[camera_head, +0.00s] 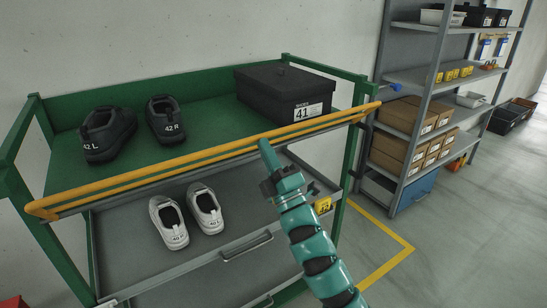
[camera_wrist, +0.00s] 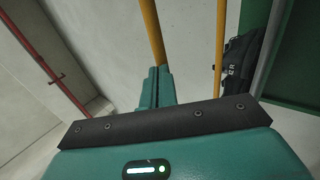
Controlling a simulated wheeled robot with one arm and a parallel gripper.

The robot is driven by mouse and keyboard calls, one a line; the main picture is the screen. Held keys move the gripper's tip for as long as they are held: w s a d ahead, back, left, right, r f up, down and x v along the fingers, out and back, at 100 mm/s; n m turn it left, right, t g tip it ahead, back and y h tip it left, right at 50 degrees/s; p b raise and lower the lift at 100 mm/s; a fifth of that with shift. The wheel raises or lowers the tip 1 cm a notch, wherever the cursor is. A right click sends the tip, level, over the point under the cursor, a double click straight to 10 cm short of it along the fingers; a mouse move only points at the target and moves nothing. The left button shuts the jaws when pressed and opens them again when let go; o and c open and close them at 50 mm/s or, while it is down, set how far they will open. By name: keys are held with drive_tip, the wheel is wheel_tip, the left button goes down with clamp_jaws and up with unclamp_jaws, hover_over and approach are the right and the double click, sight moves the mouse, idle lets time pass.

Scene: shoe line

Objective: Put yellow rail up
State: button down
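The yellow rail (camera_head: 150,178) runs along the front of the green rack at the upper shelf's level, from the left post to past the right post. It has two near-parallel bars. My gripper (camera_head: 265,146) is at the rail's right-centre part, with its fingers overlapping the rail. In the wrist view, the fingers (camera_wrist: 159,84) are close together with no clear gap. One yellow bar (camera_wrist: 150,30) runs down to the fingertips and the other bar (camera_wrist: 221,45) passes to the right.
The upper shelf (camera_head: 205,112) holds black shoes (camera_head: 108,133) and a black box (camera_head: 285,92). White shoes (camera_head: 168,222) stand on the grey shelf below. A shelving unit (camera_head: 412,120) with boxes stands to the right. The floor (camera_head: 465,240) at the right is clear.

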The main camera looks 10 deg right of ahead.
sight(261, 135)
drive_tip(key=shift+s+r+p+x, duration=0.1)
drive_tip(key=shift+p+x, duration=0.15)
drive_tip(key=shift+x, duration=0.4)
drive_tip(key=shift+s+r+p+x, duration=0.1)
drive_tip(key=shift+p+x, duration=0.1)
drive_tip(key=shift+x, duration=0.4)
drive_tip(key=shift+s+r+p+x, duration=0.15)
drive_tip(key=shift+p+x, duration=0.1)
drive_tip(key=shift+x, duration=0.4)
drive_tip(key=shift+w+a+r+g+p, duration=0.2)
drive_tip(key=shift+w+r+g+p, duration=0.4)
drive_tip(key=shift+w+r, duration=0.1)
drive_tip(key=shift+w+f+p+x, duration=0.1)
drive_tip(key=shift+f+p+x, duration=0.15)
drive_tip(key=shift+x, duration=0.7)
drive_tip(key=shift+w+f+p+x, duration=0.1)
drive_tip(key=shift+w+p+x, duration=0.1)
drive_tip(key=shift+x, duration=0.8)
drive_tip(key=shift+w+f+p+x, duration=0.1)
drive_tip(key=shift+f+p+x, duration=0.15)
drive_tip(key=shift+x, duration=0.7)
